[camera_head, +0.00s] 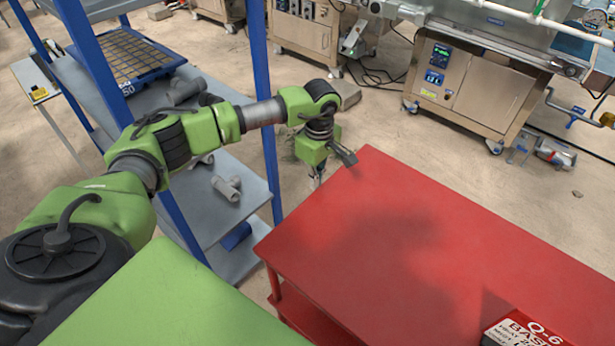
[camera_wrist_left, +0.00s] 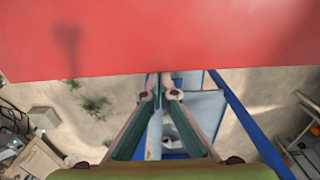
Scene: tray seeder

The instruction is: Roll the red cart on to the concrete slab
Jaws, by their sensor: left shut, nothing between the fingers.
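The red cart (camera_head: 420,225) has a flat red top and a lower shelf, and stands at the right of the head view. Its top fills the upper part of the left wrist view (camera_wrist_left: 160,35). My left gripper (camera_head: 318,180) points down just beyond the cart's far left corner, partly hidden. In the left wrist view its fingertips (camera_wrist_left: 161,88) are close together and empty, near the cart's edge; contact cannot be told. A low grey block (camera_head: 346,93) on the floor may be the concrete slab; I cannot be sure. My right gripper is not in view.
Steel machines (camera_head: 470,85) line the back. Bare floor (camera_head: 400,130) lies between cart and machines.

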